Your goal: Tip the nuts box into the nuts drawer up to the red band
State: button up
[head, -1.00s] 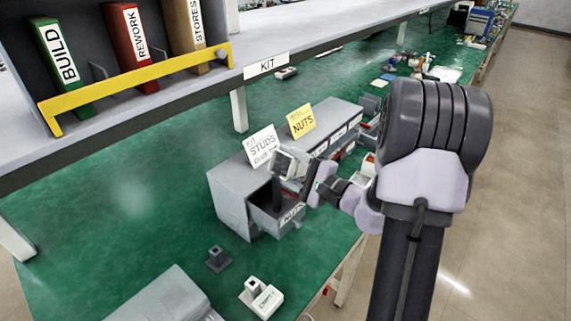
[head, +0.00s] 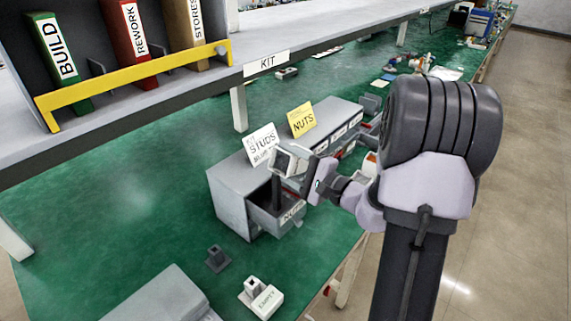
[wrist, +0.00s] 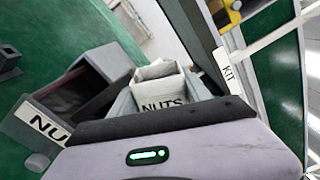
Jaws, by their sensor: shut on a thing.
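My gripper (head: 300,170) is shut on the nuts box (head: 289,160), a small light box above the open drawer. In the wrist view the box (wrist: 160,90) shows its NUTS label, close to the gripper. In the head view it looks tilted. The nuts drawer (head: 292,217) is pulled out of the grey cabinet, and its label is partly readable. In the wrist view the drawer (wrist: 110,62) lies left of the box, with a dark inside. A dark upright strip shows between box and drawer; I cannot tell whether it is falling nuts.
The grey cabinet (head: 228,187) carries a STUDS card (head: 261,145) and a yellow NUTS card (head: 301,119). The KIT shelf (head: 190,78) overhangs behind. Green bench at left is clear.

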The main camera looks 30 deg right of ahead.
jog(key=shift+a+r+n+b, duration=0.15)
jog(key=shift+n+b, duration=0.4)
jog(key=shift+b, duration=0.45)
jog(key=shift+a+r+n+b, duration=0.15)
jog(key=shift+n+b, duration=0.4)
jog(key=shift+b, duration=0.45)
dwell(3.7)
jog(key=shift+s+d, duration=0.1)
